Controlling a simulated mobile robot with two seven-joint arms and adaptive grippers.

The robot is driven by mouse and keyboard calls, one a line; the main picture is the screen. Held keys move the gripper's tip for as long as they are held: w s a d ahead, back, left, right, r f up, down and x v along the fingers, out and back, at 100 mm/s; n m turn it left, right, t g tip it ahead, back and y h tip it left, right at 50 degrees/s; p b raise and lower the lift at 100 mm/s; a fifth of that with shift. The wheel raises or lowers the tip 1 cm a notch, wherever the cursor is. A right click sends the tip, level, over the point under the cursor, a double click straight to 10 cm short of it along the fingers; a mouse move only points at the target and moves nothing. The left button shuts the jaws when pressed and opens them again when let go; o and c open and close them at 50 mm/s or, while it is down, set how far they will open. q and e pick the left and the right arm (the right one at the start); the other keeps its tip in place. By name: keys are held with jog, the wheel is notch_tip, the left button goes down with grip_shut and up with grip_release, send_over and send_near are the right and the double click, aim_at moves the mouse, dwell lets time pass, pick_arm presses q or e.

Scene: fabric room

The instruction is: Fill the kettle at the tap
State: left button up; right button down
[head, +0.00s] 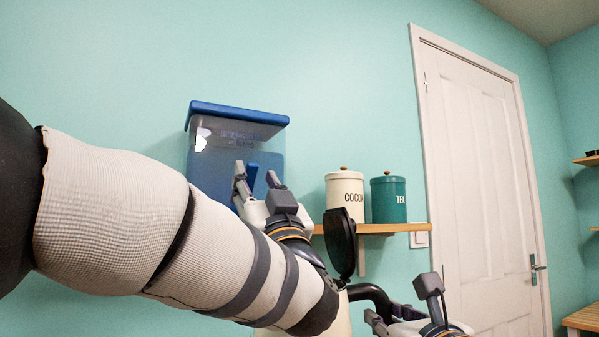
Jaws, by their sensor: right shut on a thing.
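The kettle shows at the bottom centre: a cream body (344,318), a raised black lid and a curved black handle (372,293). My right gripper (382,318) is shut on the handle at the bottom edge, partly out of view. A see-through blue water tank (205,160) with a blue lid is at the wall behind my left arm. A small upright blue piece (252,171), perhaps its tap lever, shows between the fingers of my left gripper (256,178). That gripper is open; I cannot tell whether it touches the piece. My arm hides the tank's lower part and any spout.
A wooden shelf (385,229) holds a cream cocoa canister (344,190) and a teal tea canister (388,200), just behind the kettle lid. A white door (475,180) is at the right. A wooden surface (583,318) shows at the lower right edge.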

jog(key=shift+r, duration=0.4)
pick_arm(q)
jog(key=s+d, duration=0.5)
jog(key=s, duration=0.5)
jog(key=shift+s+d, duration=0.15)
jog(key=shift+d, duration=0.25)
pick_arm(e)
jog(key=w+a, duration=0.4)
jog(key=a, duration=0.4)
jog(key=shift+a, duration=0.4)
pick_arm(q)
jog(key=shift+r, duration=0.1)
dwell(1.2)
